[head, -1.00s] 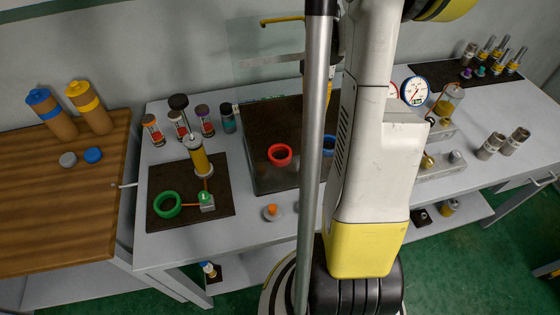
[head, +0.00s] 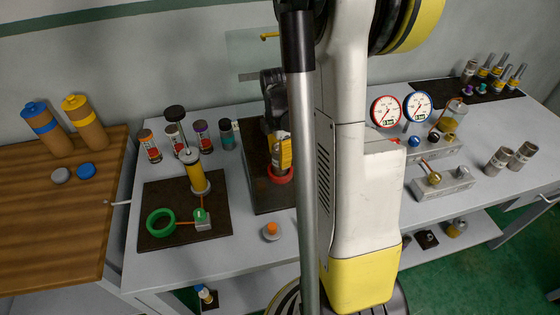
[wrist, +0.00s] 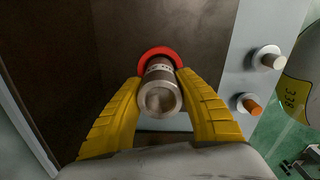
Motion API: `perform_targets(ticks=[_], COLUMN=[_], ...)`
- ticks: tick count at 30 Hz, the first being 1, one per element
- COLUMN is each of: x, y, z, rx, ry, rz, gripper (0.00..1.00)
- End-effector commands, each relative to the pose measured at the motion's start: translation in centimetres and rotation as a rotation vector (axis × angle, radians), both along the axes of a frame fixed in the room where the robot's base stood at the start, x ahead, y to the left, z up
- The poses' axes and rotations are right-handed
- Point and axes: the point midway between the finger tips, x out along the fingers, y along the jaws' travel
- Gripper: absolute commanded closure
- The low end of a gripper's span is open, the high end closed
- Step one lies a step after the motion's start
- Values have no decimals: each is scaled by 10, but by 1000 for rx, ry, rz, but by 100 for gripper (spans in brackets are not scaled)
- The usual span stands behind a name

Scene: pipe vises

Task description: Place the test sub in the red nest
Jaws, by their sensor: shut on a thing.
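The test sub (wrist: 160,98) is a grey metal cylinder with a hollow near end, seen almost end-on in the wrist view. The two yellow fingers of my gripper (wrist: 160,84) are shut on its sides. The red nest (wrist: 158,51) is a red ring on the dark mat, and its arc shows behind the far end of the sub. In the head view my gripper (head: 281,152) points down right above the red nest (head: 280,177), and its fingers hide the sub. I cannot tell whether the sub's lower end is inside the ring or just above it.
An orange-topped peg (head: 271,230) stands in front of the mat (head: 262,199). A green ring (head: 160,223) and a yellow cylinder (head: 197,178) are at left. Two gauges (head: 418,106) and two metal cylinders (head: 498,160) are at right. My arm hides the bench's middle.

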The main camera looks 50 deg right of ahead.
Motion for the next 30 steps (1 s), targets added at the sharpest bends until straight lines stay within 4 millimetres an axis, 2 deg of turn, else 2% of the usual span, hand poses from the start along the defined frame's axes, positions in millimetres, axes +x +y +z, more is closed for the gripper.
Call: perform_targets(ticks=[2,13,14,15,25,30], x=[0,0,0,0,0,0], y=[0,0,0,0,0,0], z=[-10,-13,-13,-12,-10,11], rx=[0,0,0,0,0,0], ry=[0,0,0,0,0,0], rz=[0,0,0,0,0,1], gripper=[100,100,51,40,40,40])
